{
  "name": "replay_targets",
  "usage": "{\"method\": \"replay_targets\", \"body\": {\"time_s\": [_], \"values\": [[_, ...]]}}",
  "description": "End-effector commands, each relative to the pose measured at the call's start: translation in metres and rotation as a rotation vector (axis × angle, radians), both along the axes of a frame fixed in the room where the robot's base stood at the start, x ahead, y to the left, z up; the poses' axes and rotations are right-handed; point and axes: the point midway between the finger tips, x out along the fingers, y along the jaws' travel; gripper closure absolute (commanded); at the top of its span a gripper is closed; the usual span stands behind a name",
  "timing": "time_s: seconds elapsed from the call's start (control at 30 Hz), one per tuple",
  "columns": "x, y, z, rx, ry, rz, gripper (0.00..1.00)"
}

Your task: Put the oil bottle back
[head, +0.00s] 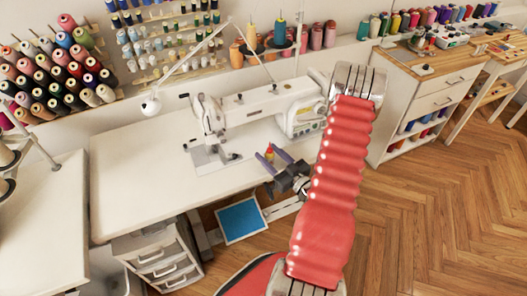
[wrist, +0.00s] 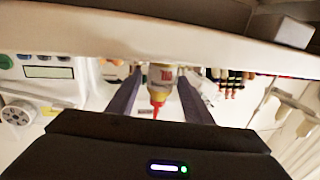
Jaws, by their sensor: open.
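The oil bottle (head: 269,152), small and yellowish with a red tip, shows at the front right part of the white sewing table (head: 140,190). In the wrist view my gripper (wrist: 159,78) shows a gap between each finger and the bottle. The bottle's base is not clear.
A white sewing machine (head: 260,108) stands behind the bottle. A white drawer unit (head: 160,258) and a blue panel (head: 241,219) are below the table. Thread racks (head: 165,35) line the wall. A wooden-topped cabinet (head: 435,75) stands at right. The table's left part is clear.

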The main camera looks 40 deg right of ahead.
Motion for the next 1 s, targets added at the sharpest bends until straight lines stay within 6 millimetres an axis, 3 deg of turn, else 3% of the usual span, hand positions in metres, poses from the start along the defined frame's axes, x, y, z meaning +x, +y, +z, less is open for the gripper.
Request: {"method": "replay_targets", "body": {"time_s": [0.6, 1.0], "values": [[-0.072, 0.003, 0.0, 0.0, 0.001, -0.003, 0.54], [-0.087, 0.005, 0.0, -0.001, 0.0, 0.001, 0.54]]}}
